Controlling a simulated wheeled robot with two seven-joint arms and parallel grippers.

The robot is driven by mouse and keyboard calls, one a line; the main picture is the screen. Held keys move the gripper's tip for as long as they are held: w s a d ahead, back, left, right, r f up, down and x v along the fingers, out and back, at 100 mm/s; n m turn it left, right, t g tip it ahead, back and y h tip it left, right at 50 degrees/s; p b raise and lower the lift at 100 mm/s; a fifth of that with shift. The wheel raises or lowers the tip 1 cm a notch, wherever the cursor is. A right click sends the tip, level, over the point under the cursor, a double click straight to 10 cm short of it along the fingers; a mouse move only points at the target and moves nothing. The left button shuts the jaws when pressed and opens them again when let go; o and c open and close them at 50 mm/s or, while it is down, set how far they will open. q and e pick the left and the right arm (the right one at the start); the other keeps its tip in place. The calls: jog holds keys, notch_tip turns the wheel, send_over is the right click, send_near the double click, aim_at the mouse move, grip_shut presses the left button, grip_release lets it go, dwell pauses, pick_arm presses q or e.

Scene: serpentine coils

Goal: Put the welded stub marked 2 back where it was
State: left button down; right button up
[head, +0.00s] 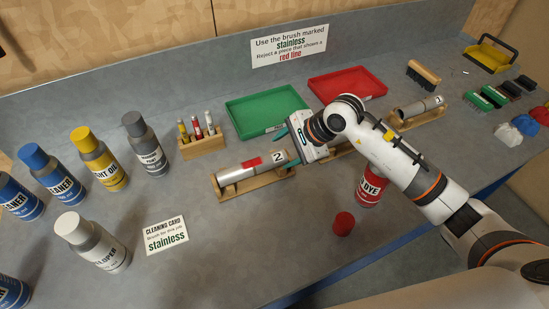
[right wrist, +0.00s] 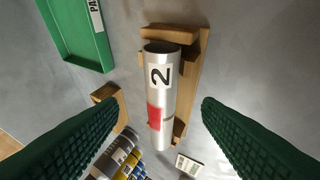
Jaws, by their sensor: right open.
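The stub marked 2 (head: 238,172) is a silver tube with a red patch, lying along a wooden cradle (head: 288,174) left of centre. In the right wrist view the stub (right wrist: 158,75) lies between my fingers, its 2 facing up, with the cradle (right wrist: 196,75) under it. My right gripper (head: 287,148) is open and empty, by the numbered end of the stub. Its dark green fingers (right wrist: 160,125) stand on either side, apart from the tube. My left gripper is out of view.
A green tray (head: 235,105) and a red tray (head: 375,80) stand behind. Another tube (head: 418,107) lies in a cradle at right. A red dye can (head: 368,190), its cap (head: 343,223) and a cleaning card (head: 166,235) are nearer. Several bottles (head: 98,160) stand left.

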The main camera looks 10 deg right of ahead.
jog(key=b+v, duration=0.1)
jog(key=v, duration=0.4)
jog(key=shift+s+d+r, duration=0.1)
dwell(0.4)
